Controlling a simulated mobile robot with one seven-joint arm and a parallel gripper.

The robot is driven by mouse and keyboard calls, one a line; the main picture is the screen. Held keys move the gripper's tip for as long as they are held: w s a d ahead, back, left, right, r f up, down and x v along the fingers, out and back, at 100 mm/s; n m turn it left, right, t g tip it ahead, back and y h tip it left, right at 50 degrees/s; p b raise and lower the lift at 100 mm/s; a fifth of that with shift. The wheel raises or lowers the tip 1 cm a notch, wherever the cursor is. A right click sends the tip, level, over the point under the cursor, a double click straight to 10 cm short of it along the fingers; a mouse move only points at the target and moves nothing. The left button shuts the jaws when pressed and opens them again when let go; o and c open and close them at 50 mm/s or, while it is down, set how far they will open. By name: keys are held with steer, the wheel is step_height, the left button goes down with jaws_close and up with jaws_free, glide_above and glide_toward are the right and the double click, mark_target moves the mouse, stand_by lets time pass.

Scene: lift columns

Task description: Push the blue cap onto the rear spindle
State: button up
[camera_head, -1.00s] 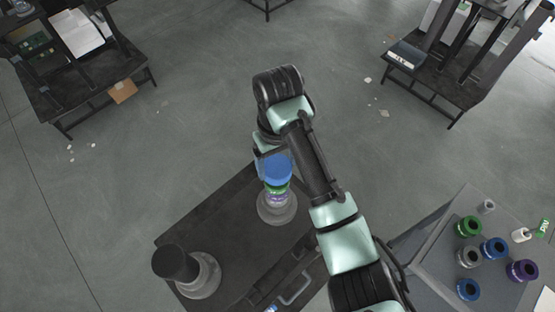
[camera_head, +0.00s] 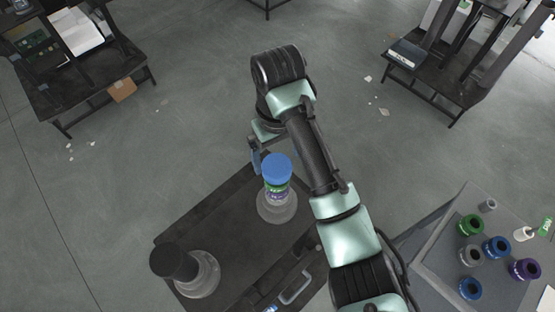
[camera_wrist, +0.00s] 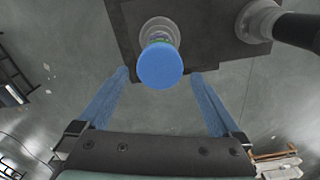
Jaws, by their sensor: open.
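The blue cap (camera_head: 277,168) sits on top of a stack on the rear spindle (camera_head: 277,207), above a green ring (camera_head: 277,187) and a purple ring (camera_head: 277,196). The cap looks about level. In the wrist view the blue cap (camera_wrist: 160,65) lies centred between the tips of my two blue fingers, apart from both. My gripper (camera_head: 257,160) is open and empty, just behind and left of the cap in the head view. The cap's underside is hidden.
A front spindle with a black post (camera_head: 175,263) stands on the same dark table (camera_head: 215,210). A grey table (camera_head: 430,245) at right holds several coloured rings and a white bottle (camera_head: 523,233). Dark racks stand at the back left and back right.

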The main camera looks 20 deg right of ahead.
step_height(320, 180, up, 10)
steer(key=p, duration=0.5)
